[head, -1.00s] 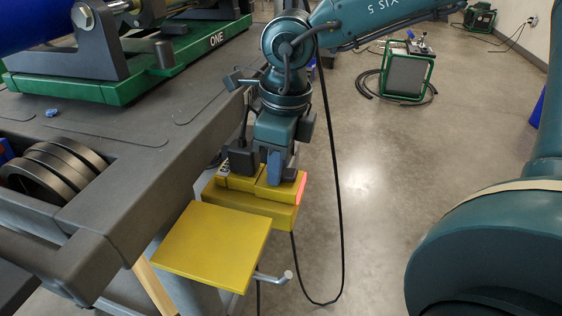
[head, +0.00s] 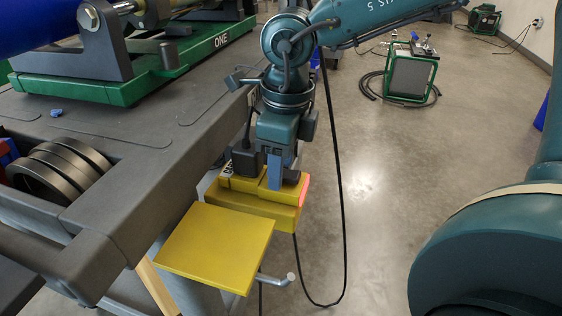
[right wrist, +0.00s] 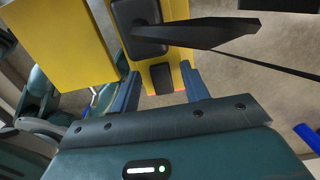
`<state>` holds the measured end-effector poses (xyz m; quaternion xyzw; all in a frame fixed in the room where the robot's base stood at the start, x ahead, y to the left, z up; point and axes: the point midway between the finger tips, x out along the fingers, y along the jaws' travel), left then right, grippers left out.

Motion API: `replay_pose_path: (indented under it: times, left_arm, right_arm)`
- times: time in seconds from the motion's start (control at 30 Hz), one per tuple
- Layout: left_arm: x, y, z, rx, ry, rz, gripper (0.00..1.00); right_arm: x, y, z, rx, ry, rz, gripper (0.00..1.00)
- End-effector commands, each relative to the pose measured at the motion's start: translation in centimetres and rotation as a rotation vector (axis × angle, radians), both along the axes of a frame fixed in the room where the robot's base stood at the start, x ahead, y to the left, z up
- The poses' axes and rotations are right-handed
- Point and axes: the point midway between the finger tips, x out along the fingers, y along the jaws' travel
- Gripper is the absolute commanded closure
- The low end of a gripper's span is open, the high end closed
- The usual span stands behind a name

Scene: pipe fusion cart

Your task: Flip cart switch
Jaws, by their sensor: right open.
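A yellow power box (head: 250,210) hangs at the cart's side, with a black plug and cord in its top and a pink-red strip (head: 305,191) at its right end. In the right wrist view, the box (right wrist: 178,58) shows a black plug (right wrist: 150,30) and a small dark rocker switch (right wrist: 161,78). My right gripper (head: 275,178) points down at the box. Its two blue fingers (right wrist: 161,90) stand apart on either side of the box end, with the switch between them in that picture. I cannot tell whether they touch it. My left gripper is not in view.
A yellow flat plate (head: 215,247) sits in front of the box, with a grey handle below it. The grey cart top (head: 105,115) is to the left, holding black rings. A loose black cord hangs to the floor. Open floor lies to the right.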

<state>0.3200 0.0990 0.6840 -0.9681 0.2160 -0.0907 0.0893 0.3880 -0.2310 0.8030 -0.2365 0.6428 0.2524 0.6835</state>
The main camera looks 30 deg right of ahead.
Motion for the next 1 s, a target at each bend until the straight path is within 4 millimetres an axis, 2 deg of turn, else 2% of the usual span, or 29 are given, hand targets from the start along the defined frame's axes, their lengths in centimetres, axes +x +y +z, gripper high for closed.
replay_pose_path:
  times: [0.13,0.4,0.5,0.7,1.0]
  left_arm:
    - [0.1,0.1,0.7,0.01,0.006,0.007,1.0]
    - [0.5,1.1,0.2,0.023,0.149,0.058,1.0]
    - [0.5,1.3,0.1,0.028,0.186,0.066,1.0]
    - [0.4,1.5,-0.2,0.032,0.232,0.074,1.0]
    - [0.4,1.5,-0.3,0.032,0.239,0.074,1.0]
  right_arm:
    - [0.0,-0.1,2.8,0.001,-0.006,0.0,0.55]
    - [-0.3,-0.3,8.9,0.001,-0.006,0.0,0.55]
    - [-0.4,-0.4,10.6,0.001,-0.004,0.0,0.55]
    - [-0.6,-0.5,12.4,0.0,-0.001,0.001,0.55]
    - [-0.6,-0.5,12.6,0.001,-0.001,0.001,0.55]
